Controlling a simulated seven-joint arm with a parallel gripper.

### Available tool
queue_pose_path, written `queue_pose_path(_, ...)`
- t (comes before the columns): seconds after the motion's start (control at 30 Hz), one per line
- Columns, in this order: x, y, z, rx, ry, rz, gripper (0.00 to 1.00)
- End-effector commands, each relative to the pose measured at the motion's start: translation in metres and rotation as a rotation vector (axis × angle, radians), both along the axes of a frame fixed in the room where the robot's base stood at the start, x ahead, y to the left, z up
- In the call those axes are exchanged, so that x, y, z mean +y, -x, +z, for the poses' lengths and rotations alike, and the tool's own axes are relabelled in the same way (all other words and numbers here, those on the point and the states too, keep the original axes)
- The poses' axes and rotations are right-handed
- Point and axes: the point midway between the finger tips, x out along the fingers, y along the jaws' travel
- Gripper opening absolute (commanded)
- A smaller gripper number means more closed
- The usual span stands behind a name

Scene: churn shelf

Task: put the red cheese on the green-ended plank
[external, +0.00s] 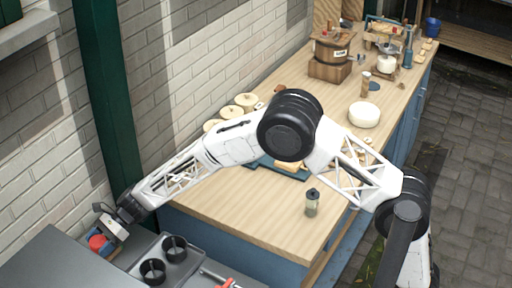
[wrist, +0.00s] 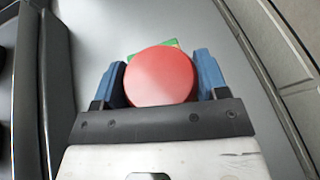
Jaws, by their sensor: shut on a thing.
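The red cheese (wrist: 160,76) is a round red disc between the two blue fingers of my gripper (wrist: 162,82) in the wrist view. My gripper is shut on it. In the external view the red cheese (external: 97,242) shows at the lower left, at the end of my gripper (external: 104,234), by the grey surface. A small green patch (wrist: 172,42) shows just past the far edge of the cheese in the wrist view. It may be the green end of the plank; the rest is hidden by the cheese. I cannot tell whether the cheese touches it.
Grey surfaces (external: 50,262) lie at the lower left, near a brick wall and a green post (external: 103,95). A tray beside my gripper holds two black cups (external: 174,247). The wooden counter (external: 240,212) carries a jar (external: 312,203), a white round cheese (external: 364,115) and pale discs (external: 246,100).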

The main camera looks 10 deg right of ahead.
Motion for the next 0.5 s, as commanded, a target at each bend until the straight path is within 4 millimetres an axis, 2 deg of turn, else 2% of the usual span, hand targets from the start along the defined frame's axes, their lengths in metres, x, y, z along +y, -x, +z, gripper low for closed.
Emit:
queue_pose_path(0.17, 0.0001, -0.0001, -0.0027, 0.000, 0.000, 0.000, 0.39)
queue_pose_path(0.2, 0.0001, 0.0000, -0.0030, 0.000, 0.000, 0.000, 0.70)
queue_pose_path(0.37, 0.0000, 0.0000, -0.0029, 0.000, 0.000, 0.000, 0.92)
queue_pose_path(0.5, 0.0000, 0.0000, -0.0028, 0.000, 0.000, 0.000, 0.92)
